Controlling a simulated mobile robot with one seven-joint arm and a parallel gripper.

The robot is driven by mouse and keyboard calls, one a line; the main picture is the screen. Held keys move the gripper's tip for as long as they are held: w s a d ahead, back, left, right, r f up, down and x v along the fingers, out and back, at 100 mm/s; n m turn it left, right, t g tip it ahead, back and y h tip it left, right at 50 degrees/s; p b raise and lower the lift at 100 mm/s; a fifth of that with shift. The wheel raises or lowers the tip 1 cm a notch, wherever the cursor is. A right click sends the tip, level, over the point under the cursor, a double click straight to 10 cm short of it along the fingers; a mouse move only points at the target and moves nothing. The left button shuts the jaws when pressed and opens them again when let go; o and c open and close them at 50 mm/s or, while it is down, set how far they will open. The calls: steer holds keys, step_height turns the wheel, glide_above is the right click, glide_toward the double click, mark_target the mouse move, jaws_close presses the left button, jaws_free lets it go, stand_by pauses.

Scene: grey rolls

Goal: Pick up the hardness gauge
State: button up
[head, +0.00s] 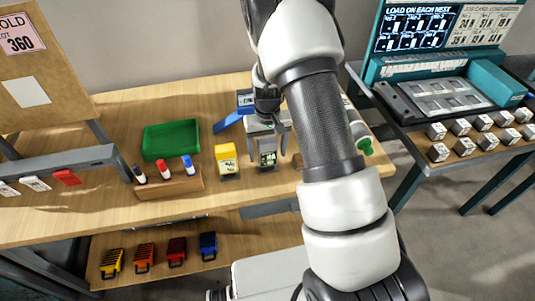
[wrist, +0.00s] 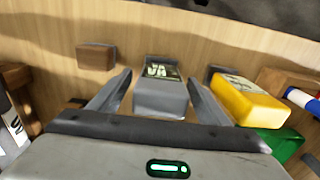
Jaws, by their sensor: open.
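A small grey block-shaped device with a greenish display, which looks like the hardness gauge (head: 268,157), stands on the wooden bench. In the wrist view the gauge (wrist: 160,97) lies between my two fingers, its display towards the far end. My gripper (head: 268,148) points down over it, and its fingers are apart on either side of the gauge. In the wrist view my gripper (wrist: 160,82) is open, with a gap visible beside the gauge. I cannot tell whether a finger touches it. My arm hides part of the bench to the right.
A yellow device (head: 227,158) stands close to the left of the gauge and also shows in the wrist view (wrist: 245,101). A green tray (head: 171,140), a wooden block with markers (head: 170,187) and a blue item (head: 230,121) are nearby. Bare bench lies in front.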

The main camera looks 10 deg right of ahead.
mark_target(267, 140)
step_height(267, 140, down, 2)
steer(key=shift+f, duration=0.2)
steer(key=c, duration=1.3)
steer(key=shift+c, duration=0.2)
steer(key=shift+r, duration=0.15)
step_height(267, 140, up, 10)
steer(key=shift+f, duration=0.1)
